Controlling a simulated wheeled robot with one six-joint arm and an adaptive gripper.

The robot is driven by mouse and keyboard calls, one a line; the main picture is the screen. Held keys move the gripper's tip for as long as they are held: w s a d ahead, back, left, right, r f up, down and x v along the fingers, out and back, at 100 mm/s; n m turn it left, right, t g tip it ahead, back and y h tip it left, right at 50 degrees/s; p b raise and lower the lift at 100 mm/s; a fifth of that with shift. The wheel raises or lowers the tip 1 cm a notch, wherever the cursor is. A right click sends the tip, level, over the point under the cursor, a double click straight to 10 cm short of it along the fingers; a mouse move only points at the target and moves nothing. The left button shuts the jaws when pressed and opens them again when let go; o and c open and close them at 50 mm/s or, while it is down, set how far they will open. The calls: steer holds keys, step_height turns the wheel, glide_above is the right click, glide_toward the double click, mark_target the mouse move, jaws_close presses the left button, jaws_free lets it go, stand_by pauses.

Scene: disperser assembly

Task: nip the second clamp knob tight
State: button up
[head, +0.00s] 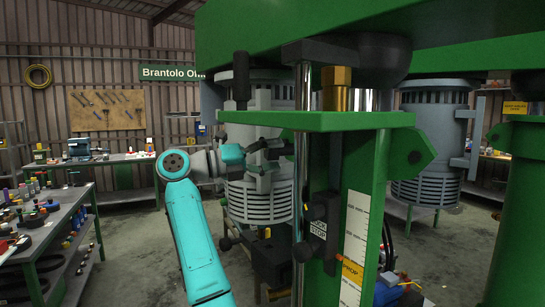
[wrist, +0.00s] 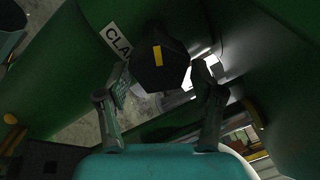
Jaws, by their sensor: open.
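A black faceted clamp knob (wrist: 160,62) with a yellow mark shows in the wrist view, beside a white label (wrist: 116,38) reading "CLA". My gripper (wrist: 164,78) is open, with one finger on each side of the knob. I cannot tell whether either finger touches it. In the head view my gripper (head: 284,146) reaches to the left side of the green column, under the green plate (head: 350,121). The knob between the fingers is hard to make out there.
A thin metal rod (head: 301,180) stands upright just right of my gripper. A black block (head: 268,258) with ball handles is below it. Grey motors hang behind, at left (head: 262,205) and right (head: 430,150). Workbenches with tools (head: 48,225) stand at left; open floor lies between.

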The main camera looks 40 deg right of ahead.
steer(key=v, duration=1.2)
